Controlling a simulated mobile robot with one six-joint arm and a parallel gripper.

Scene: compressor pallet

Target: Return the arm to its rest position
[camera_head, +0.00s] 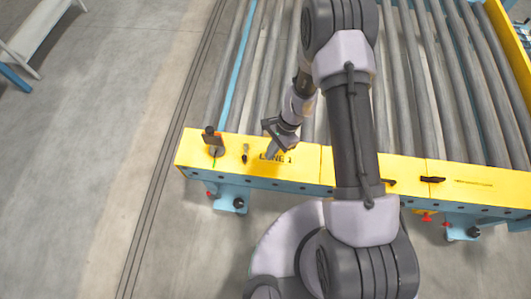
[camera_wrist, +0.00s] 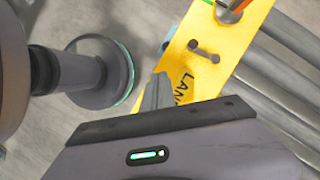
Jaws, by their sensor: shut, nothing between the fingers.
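My arm reaches up from my base and bends over the near end of the roller conveyor (camera_head: 262,80). My gripper (camera_head: 271,153) points down at the yellow end beam (camera_head: 305,160), by the "LANE 1" lettering. It is shut and empty. In the wrist view the closed grey fingers of my gripper (camera_wrist: 158,92) show in front of the yellow beam (camera_wrist: 212,68), beside the lettering. I cannot tell whether the fingertips touch the beam.
A small dark lever (camera_head: 245,153) and a black-and-brown fitting (camera_head: 213,141) stand on the beam left of my gripper. A black handle (camera_head: 432,180) sits on the beam at right.

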